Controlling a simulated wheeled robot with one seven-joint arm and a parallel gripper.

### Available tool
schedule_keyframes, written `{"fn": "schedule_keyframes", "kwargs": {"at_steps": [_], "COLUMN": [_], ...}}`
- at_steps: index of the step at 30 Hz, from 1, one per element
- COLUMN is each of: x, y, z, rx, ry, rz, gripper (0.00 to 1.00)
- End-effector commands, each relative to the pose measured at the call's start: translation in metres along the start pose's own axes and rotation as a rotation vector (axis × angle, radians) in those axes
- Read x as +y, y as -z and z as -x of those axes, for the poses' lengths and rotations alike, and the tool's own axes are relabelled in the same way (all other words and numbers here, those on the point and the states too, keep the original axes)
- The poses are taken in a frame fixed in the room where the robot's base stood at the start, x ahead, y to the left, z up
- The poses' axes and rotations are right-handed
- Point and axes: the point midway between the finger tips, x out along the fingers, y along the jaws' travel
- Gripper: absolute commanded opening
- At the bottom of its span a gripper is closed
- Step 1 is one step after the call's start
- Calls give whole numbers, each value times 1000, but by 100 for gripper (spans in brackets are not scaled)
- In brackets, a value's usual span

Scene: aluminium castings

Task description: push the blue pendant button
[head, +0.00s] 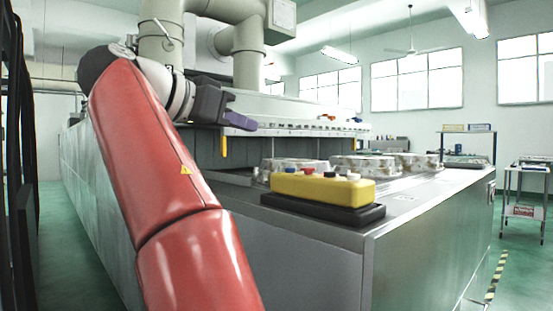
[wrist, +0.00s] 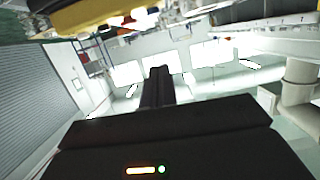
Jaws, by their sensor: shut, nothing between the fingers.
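The yellow pendant (head: 322,188) lies on a black base near the corner of the metal machine top. Along its upper face, the blue button (head: 290,169) is at the left end, with red, black and pale buttons to its right. My gripper (head: 252,125) is shut and empty, up and to the left of the pendant, apart from it, its fingers pointing right. In the wrist view, the shut fingers (wrist: 158,73) show in the middle. A yellow body (wrist: 90,14), likely the pendant, is cut off at the top edge; I cannot make out the blue button there.
Several pale castings (head: 357,165) stand on the machine top (head: 415,193) behind the pendant. A row of fittings (head: 320,125) runs along the raised housing behind my gripper. A small trolley (head: 527,185) stands at the far right. The air between gripper and pendant looks clear.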

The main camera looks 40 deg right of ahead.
Motion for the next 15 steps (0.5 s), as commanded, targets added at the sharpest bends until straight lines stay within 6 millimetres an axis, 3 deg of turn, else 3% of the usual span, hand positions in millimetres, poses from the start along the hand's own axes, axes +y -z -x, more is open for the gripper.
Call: {"fn": "schedule_keyframes", "kwargs": {"at_steps": [8,15], "x": [0,2], "y": [0,0], "z": [-2,-31], "rx": [0,0], "ry": [0,-5], "rz": [3,3], "gripper": [0,0]}}
